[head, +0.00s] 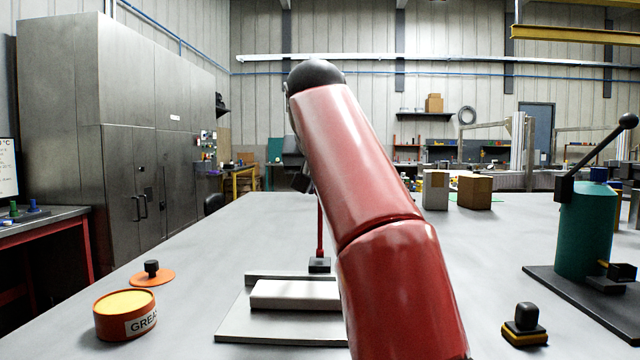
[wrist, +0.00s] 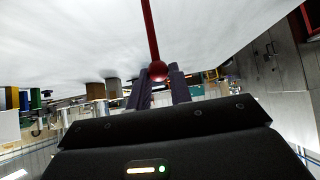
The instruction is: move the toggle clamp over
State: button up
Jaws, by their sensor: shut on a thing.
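The toggle clamp has a red lever (head: 320,228) that stands nearly upright on a small black base (head: 319,265), at the back of a grey fixture plate (head: 240,326). A pale block (head: 293,295) lies on the plate. In the wrist view the lever (wrist: 150,30) ends in a red ball knob (wrist: 158,73). My gripper (wrist: 159,71) is shut on this knob, with a dark finger on each side. In the head view my gripper (head: 302,178) is partly hidden by my red arm, which also covers the plate's right part.
An orange grease tin (head: 125,315) and an orange disc with a black knob (head: 152,275) are on the left. A black-and-yellow piece (head: 525,326) and a green press (head: 584,230) with a long lever are on the right. Boxes (head: 474,192) stand farther back. The table behind the clamp is clear.

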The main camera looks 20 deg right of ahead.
jog(key=shift+w+d+f, duration=0.1)
jog(key=shift+w+d, duration=0.05)
jog(key=shift+w, duration=0.4)
jog(key=o, duration=0.8)
jog(key=shift+o, duration=0.2)
